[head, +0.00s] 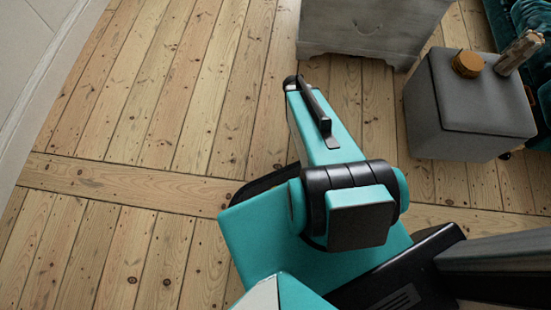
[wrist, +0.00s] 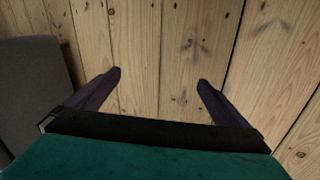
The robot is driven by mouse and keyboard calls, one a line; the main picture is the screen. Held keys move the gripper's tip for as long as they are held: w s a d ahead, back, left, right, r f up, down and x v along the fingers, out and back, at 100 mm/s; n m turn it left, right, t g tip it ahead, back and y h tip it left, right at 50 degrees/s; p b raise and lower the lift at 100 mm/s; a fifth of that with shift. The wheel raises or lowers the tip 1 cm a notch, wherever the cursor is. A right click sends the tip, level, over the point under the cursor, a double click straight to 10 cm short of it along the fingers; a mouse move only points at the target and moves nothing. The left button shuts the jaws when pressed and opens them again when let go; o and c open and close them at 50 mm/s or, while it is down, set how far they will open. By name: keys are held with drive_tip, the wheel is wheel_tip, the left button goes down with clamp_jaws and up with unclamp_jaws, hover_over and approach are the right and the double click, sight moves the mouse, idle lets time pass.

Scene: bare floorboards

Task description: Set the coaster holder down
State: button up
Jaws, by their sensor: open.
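A round orange-brown object (head: 467,63), which looks like the coaster holder, rests on top of the grey ottoman (head: 470,115) at the right of the head view. My gripper (wrist: 158,80) shows in the wrist view with its two dark fingers spread apart. Nothing is between them, only floorboards beyond. In the head view the fingers cannot be made out behind my arm. The round object does not show in the wrist view. My gripper is apart from it.
A rough brownish cylinder (head: 519,52) stands beside the round object on the ottoman. A pale wooden cabinet (head: 365,32) stands at the top, with teal fabric (head: 518,22) at the far right. A grey block (wrist: 35,95) is left in the wrist view. Floorboards (head: 150,110) on the left are clear.

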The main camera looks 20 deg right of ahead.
drive_tip(key=s+a+f+n+y, duration=0.1)
drive_tip(key=s+a+n, duration=0.1)
drive_tip(key=s+a, duration=0.2)
drive_tip(key=s+a+f+n+g+y, duration=0.1)
drive_tip(key=s+a+f+n, duration=0.1)
drive_tip(key=a, duration=0.9)
drive_tip(key=s+a+f+n+g+y, duration=0.1)
drive_tip(key=s+a+f+n+y, duration=0.1)
drive_tip(key=s+a, duration=0.4)
drive_tip(key=shift+a+n, duration=0.9)
drive_tip(key=shift+a, duration=0.3)
